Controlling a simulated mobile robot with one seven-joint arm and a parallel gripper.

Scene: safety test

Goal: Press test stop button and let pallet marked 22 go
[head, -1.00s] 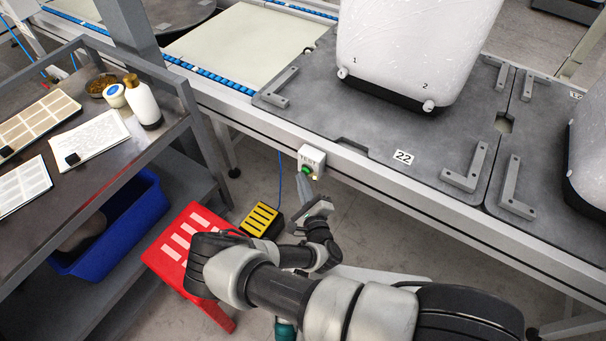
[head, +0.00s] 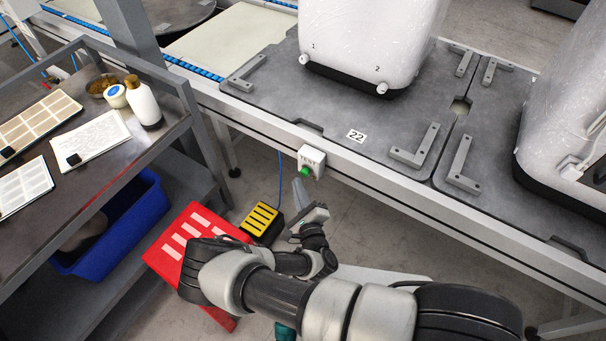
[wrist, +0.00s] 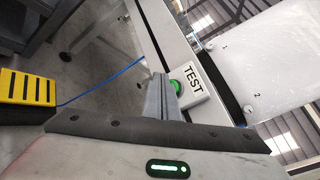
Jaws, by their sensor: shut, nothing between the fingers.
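The test stop button (head: 305,171) is green, on a white box marked TEST (head: 314,157) on the conveyor's front rail. It also shows in the wrist view (wrist: 177,86), beside my fingertips. My gripper (head: 299,184) is shut and empty, its tips just below and left of the button in the head view. A small gap seems to separate them; I cannot tell exactly. The pallet marked 22 (head: 330,112) is a dark grey plate on the conveyor, carrying a white wrapped load (head: 370,40). Its number label (head: 356,136) faces the front edge.
A second pallet (head: 500,200) with a wrapped load (head: 560,130) follows close on the right.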

